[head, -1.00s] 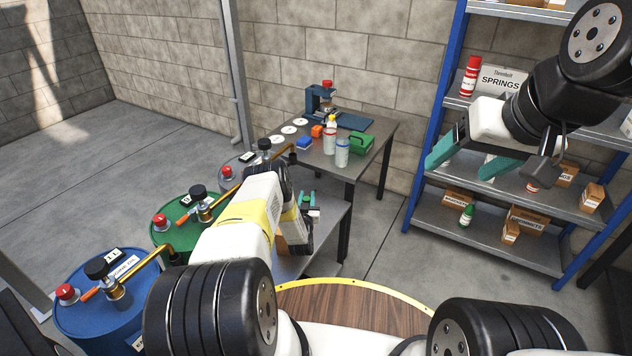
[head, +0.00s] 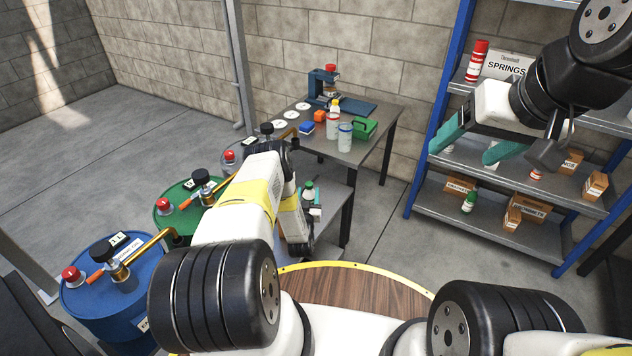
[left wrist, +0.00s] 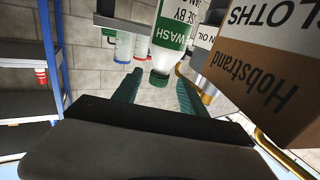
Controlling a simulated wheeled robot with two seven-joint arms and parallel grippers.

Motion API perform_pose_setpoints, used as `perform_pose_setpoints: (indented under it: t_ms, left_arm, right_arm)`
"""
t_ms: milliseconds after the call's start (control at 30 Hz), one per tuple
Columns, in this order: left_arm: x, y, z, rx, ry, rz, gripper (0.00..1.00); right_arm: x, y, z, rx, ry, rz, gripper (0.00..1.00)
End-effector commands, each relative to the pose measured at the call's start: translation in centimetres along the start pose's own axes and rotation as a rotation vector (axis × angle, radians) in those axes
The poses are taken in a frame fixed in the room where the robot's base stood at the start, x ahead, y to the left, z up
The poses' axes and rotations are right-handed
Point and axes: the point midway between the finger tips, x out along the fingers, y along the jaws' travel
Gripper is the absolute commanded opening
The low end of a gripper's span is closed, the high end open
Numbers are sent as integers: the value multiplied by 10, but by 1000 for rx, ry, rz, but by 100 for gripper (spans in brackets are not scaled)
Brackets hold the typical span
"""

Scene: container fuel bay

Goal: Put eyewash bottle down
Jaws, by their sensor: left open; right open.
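The eyewash bottle (left wrist: 172,40), white with a green label and green cap, shows upside down in the left wrist view. Its capped end lies between and just beyond the fingers of my left gripper (left wrist: 158,90), which are apart with gaps on both sides. In the head view, the green-capped bottle (head: 308,188) shows at the grey surface beside the workbench, with my left gripper (head: 312,203) close to it; my arm hides much of this area. My right gripper (head: 474,142) is open and empty in front of the shelf rack.
A cardboard box (left wrist: 262,60) marked cloths is close beside the bottle in the left wrist view. The workbench (head: 372,145) behind holds bottles, a green box (head: 364,127) and a press. Blue (head: 115,290) and green drums stand left. The shelf rack (head: 480,225) is right.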

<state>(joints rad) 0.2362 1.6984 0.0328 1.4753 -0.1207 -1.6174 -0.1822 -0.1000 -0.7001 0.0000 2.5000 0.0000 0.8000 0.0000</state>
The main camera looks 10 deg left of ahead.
Motion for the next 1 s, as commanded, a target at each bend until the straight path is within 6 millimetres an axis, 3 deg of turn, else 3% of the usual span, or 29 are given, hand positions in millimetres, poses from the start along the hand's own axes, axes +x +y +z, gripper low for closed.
perform_pose_setpoints:
  t_ms: [100, 300, 367, 467, 567, 733, 867, 1000]
  left_arm:
    - [-24, 0, 1, 0, -3, 0, 50]
    - [-47, 0, 0, 1, -1, 0, 50]
    - [-48, 0, -3, 1, -1, 1, 50]
    - [-34, 0, -19, 2, -13, 10, 50]
    - [-4, 1, -52, 4, -50, 29, 50]
    - [45, 7, -133, 7, -157, 72, 50]
    - [62, 12, -200, 8, -242, 100, 50]
    - [60, 18, -272, 8, -333, 126, 50]
  right_arm:
    - [0, 0, 0, 0, 0, 0, 74]
    - [0, 0, 0, 0, 0, 0, 74]
    - [0, 0, 0, 0, 0, 0, 74]
    - [0, 0, 0, 0, 0, 0, 74]
    - [0, 0, 0, 0, 0, 0, 74]
    - [0, 0, 0, 0, 0, 0, 74]
    - [0, 0, 0, 0, 0, 0, 74]
    - [0, 0, 0, 0, 0, 0, 74]
